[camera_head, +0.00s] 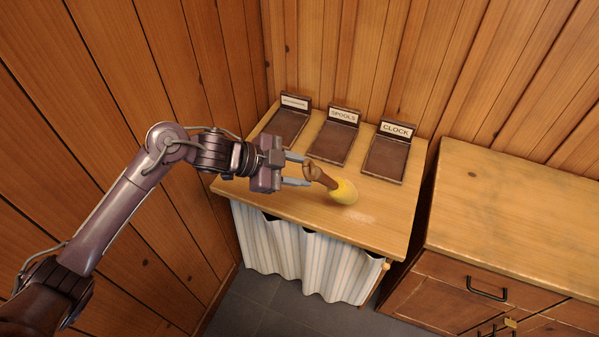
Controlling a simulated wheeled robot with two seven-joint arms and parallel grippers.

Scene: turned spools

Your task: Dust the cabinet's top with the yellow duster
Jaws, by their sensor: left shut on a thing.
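My left gripper (304,170) comes in from the left and is shut on the brown handle of the yellow duster (345,192). The duster tilts down to the right, its yellow head low over the wooden top (290,204) of the curtain-fronted cabinet. I cannot tell whether the head touches the wood. A faint pale patch (366,218), like dust, lies on the top just right of and in front of the head. My right gripper is not in view.
Three dark trays with labels stand along the back of the top: one with an unreadable label (285,128), one reading SPOOLS (333,141), one reading CLOCK (385,158). A wooden drawer cabinet (510,215) with a bare top stands at right. Plank walls close the left and back.

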